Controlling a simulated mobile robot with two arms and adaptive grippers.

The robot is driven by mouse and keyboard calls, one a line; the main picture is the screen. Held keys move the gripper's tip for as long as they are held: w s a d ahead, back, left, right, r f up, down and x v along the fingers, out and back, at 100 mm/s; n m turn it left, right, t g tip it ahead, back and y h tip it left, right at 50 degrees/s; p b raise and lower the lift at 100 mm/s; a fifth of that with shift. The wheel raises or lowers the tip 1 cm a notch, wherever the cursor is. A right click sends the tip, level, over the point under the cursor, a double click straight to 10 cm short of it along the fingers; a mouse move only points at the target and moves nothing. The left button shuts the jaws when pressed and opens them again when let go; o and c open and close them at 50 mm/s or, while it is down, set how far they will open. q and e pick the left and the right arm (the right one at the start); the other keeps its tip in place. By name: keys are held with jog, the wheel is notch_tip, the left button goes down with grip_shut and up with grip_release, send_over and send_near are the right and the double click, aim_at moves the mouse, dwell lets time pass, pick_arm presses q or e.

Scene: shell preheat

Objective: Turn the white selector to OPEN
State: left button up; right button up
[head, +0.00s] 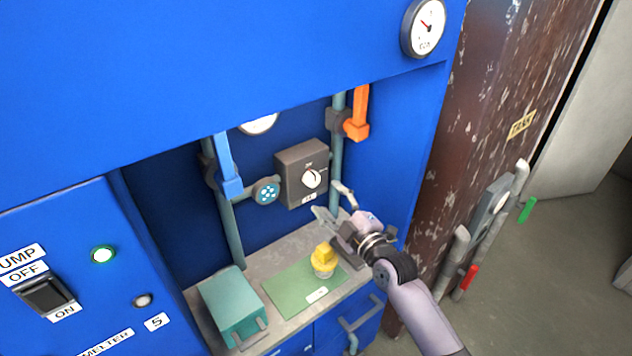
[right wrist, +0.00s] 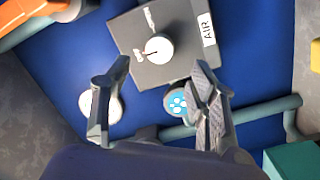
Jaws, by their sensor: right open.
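The white selector (head: 311,178) is a round knob on a dark grey box (head: 291,196) at the back of the blue recess. In the right wrist view the selector (right wrist: 158,49) sits ahead of the fingertips, on the box face (right wrist: 180,72) with an AIR label and small markings too small to read. My right gripper (head: 331,203) is open and empty, in front of and a little below right of the selector in the head view. In the right wrist view its two fingers (right wrist: 150,85) are spread wide, apart from the knob. My left gripper is not in view.
An orange handle (head: 358,115) is at the upper right and a blue handle (head: 228,165) is left of the box. On the counter are a yellow-topped object (head: 323,258) on a green mat (head: 285,292) and a teal box (head: 234,306). A round blue-faced fitting (head: 266,191) adjoins the box.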

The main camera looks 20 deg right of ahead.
aim_at(314, 182)
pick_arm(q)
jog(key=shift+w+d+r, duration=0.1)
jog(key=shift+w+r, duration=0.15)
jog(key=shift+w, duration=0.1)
pick_arm(e)
jog(key=x, duration=0.7)
jog(key=shift+w, duration=0.1)
jog(key=shift+c, duration=0.3)
jog(key=c, duration=1.1)
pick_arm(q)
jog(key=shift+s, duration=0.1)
